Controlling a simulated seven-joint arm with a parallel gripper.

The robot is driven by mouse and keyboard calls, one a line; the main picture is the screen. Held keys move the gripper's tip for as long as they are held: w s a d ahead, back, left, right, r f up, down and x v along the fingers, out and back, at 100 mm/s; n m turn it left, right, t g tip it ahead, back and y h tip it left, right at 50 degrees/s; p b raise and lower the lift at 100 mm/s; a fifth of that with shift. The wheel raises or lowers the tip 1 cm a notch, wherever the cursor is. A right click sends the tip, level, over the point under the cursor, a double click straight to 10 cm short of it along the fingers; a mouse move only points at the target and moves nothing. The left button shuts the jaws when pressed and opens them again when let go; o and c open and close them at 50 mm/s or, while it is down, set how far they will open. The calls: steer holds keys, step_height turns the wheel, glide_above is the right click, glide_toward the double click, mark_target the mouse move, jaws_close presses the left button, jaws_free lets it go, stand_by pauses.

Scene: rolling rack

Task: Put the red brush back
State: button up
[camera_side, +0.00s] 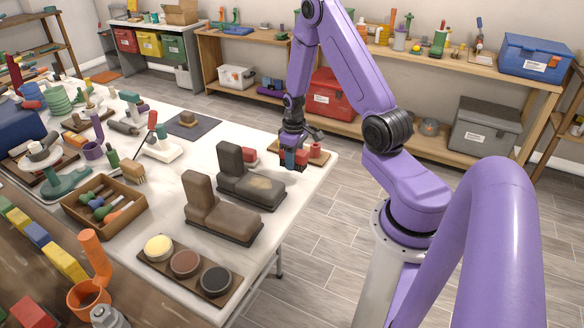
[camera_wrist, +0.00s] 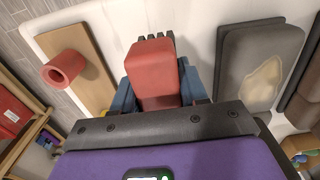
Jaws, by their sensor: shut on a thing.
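The red brush (camera_wrist: 155,75) is between the blue fingers of my gripper (camera_wrist: 157,92) in the wrist view, with dark bristles at its far end. In the side view my gripper (camera_side: 294,158) is shut on it low over the right edge of the white table, and the brush is largely hidden by the fingers. I cannot tell whether it touches the table. A wooden board (camera_side: 318,159) lies just right of my gripper; in the wrist view it is on the left (camera_wrist: 88,45), with a red ring-shaped piece (camera_wrist: 65,68) on it.
Two dark boot-shaped pieces (camera_side: 236,178) (camera_side: 208,207) stand left of my gripper; one has a tan patch. A tray with three round tins (camera_side: 187,268) and a wooden box of tools (camera_side: 103,207) are farther left. The white table's (camera_side: 285,208) front right is clear.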

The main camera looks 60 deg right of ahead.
mark_target(292, 176)
steer(key=shift+w+d+f, duration=0.3)
steer(key=shift+w+f, duration=0.15)
steer(key=shift+f, duration=1.75)
steer(key=shift+f, duration=0.15)
steer(key=o, duration=1)
